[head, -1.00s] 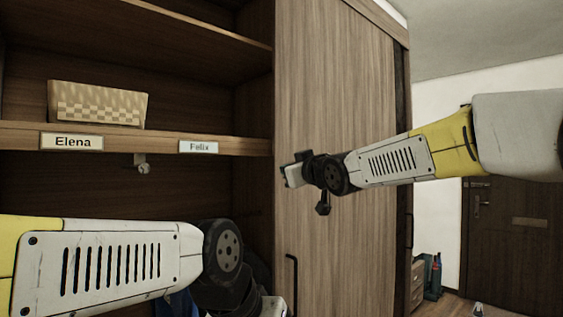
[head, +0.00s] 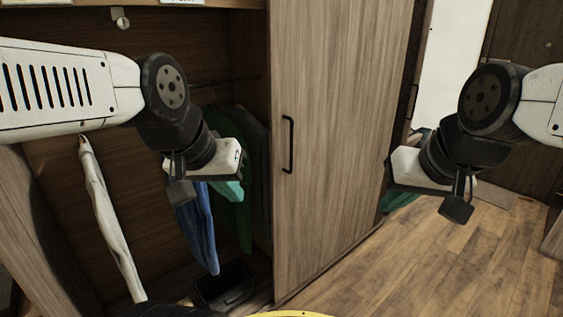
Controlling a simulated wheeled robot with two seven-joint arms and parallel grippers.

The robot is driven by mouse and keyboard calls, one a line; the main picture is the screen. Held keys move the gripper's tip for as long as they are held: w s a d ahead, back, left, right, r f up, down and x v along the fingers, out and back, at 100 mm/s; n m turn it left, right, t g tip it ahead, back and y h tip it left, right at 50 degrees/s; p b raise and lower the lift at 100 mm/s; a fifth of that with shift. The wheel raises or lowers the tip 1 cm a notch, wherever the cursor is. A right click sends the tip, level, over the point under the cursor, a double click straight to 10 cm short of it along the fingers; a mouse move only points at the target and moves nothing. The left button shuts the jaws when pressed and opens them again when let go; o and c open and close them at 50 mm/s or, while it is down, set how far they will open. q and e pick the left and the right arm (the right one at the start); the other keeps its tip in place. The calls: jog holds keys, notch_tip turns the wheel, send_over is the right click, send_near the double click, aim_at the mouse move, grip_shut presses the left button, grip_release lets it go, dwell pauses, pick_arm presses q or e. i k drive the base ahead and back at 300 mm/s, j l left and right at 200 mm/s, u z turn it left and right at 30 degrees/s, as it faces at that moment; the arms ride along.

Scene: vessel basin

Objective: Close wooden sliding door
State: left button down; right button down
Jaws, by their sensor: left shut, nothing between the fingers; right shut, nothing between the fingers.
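The wooden sliding door (head: 335,80) stands at the right part of the wardrobe, with a black vertical handle (head: 288,145) near its left edge. The wardrobe is open to the left of the door. My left gripper (head: 231,189) is shut and empty, in front of the open part, left of the handle and apart from it in the picture. My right gripper (head: 400,198) is shut and empty near the door's right edge. I cannot tell whether it touches the door.
Inside the open wardrobe hang a white garment (head: 108,215), a blue garment (head: 196,225) and a green garment (head: 236,215). A dark bin (head: 224,285) stands at the bottom. Bare wooden floor (head: 400,270) lies to the right, with a dark door (head: 510,60) behind.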

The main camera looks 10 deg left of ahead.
aim_at(340, 72)
jog(key=i+l+u, duration=0.2)
jog(key=l+u, duration=0.2)
jog(key=l, duration=0.2)
jog(key=i+l+u, duration=0.2)
jog(key=l, duration=0.2)
jog(key=i+l, duration=0.15)
jog(key=l, duration=0.4)
jog(key=i+l+u, duration=0.1)
jog(key=l, duration=0.45)
jog(key=i+l, duration=0.15)
jog(key=l, duration=0.4)
jog(key=i+l+u, duration=0.1)
jog(key=l, duration=0.5)
jog(key=i+l, duration=0.15)
jog(key=l, duration=0.4)
jog(key=i+l+u, duration=0.1)
jog(key=l, duration=0.5)
